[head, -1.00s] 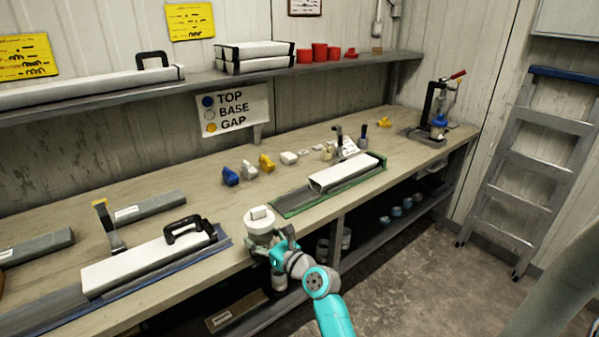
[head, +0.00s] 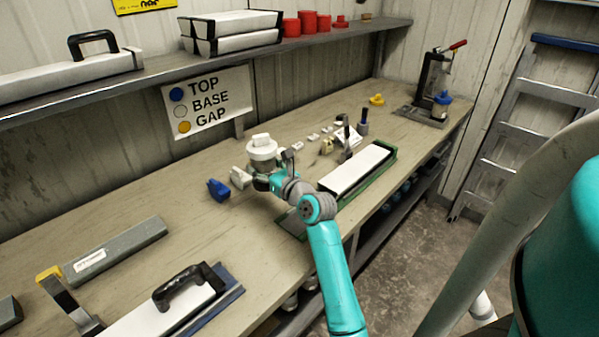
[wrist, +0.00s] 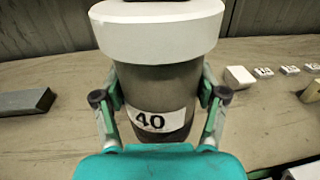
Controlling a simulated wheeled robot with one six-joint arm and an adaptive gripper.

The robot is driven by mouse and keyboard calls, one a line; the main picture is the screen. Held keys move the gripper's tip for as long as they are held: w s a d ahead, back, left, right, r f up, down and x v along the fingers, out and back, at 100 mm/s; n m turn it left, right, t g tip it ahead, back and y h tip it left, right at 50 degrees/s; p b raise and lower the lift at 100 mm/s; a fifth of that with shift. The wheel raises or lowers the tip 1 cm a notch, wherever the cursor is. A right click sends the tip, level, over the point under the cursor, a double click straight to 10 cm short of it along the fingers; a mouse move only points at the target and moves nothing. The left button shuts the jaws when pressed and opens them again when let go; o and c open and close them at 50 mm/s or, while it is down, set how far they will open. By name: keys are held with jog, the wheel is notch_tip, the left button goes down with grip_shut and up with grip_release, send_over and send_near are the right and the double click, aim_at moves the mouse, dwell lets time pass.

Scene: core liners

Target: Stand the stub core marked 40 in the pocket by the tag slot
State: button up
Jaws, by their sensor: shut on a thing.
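The stub core marked 40 (wrist: 160,100) is a grey-brown cylinder with a wide white cap and a white label reading 40. My gripper (wrist: 160,108) is shut around its sides and holds it about upright. In the head view the white-capped core (head: 262,148) shows at the end of my arm, with my gripper (head: 268,178) partly hidden behind the wrist. It is over the bench, left of the green-edged tray (head: 392,158); I cannot tell its height above the bench. I cannot make out the pocket or the tag slot for certain.
Several small white pieces and an upright black-handled tool (head: 363,122) lie to the right. A shelf (head: 150,89) runs above the back.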

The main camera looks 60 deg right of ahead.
jog(key=shift+w+d+f, duration=0.1)
jog(key=shift+d, duration=0.1)
jog(key=shift+f, duration=4.75)
jog(key=shift+f, duration=0.1)
jog(key=o, duration=1.8)
jog(key=shift+f, duration=0.1)
jog(key=shift+c, duration=0.2)
